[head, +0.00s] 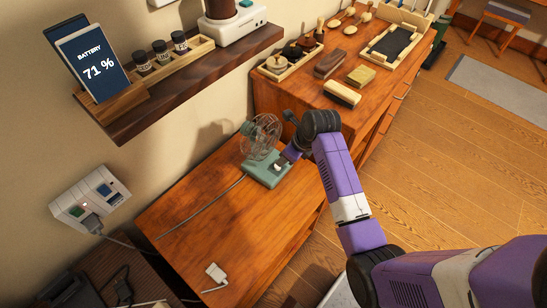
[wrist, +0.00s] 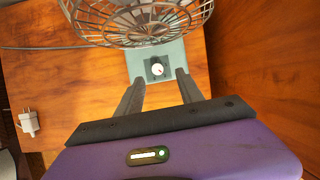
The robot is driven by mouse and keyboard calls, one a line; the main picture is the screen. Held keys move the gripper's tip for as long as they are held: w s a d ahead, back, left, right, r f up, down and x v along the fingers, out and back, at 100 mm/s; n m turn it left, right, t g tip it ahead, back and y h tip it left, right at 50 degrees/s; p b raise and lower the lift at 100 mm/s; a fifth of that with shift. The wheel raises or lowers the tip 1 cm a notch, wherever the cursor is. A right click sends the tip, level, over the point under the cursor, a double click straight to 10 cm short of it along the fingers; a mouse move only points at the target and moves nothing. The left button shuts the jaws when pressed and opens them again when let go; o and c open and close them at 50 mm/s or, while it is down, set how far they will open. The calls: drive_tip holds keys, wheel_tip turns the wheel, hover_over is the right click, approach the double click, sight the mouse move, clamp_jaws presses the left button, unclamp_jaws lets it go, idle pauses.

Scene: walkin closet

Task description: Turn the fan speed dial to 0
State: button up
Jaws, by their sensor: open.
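A small green desk fan (head: 262,145) with a wire cage stands on the wooden cabinet top. Its green base carries a white round dial (wrist: 157,70) on a dark square plate; the dial also shows in the head view (head: 278,167). My gripper (wrist: 159,78) is open and empty, with its two dark fingertips on either side of the dial in the wrist view. I cannot tell whether they touch it. The dial's setting and markings are too small to read. The fan cage (wrist: 140,20) fills the top of the wrist view.
A white plug (head: 215,273) lies at the cabinet's front. A wall shelf (head: 185,85) with a battery display hangs behind. A higher dresser (head: 300,88) with brushes stands right of the fan.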

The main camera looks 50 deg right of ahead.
sight(277, 167)
drive_tip(key=shift+m, duration=0.7)
drive_tip(key=shift+s+a+f+b+x, duration=0.1)
drive_tip(key=shift+s+b+x, duration=0.05)
drive_tip(key=shift+x, duration=1.1)
drive_tip(key=shift+s+a+f+b+x, duration=0.1)
drive_tip(key=shift+s+x, duration=0.05)
drive_tip(key=shift+x, duration=1.15)
drive_tip(key=shift+s+a+b+x, duration=0.1)
drive_tip(key=shift+s+b+x, duration=0.05)
drive_tip(key=shift+x, duration=1.1)
drive_tip(key=shift+c, duration=0.4)
clamp_jaws()
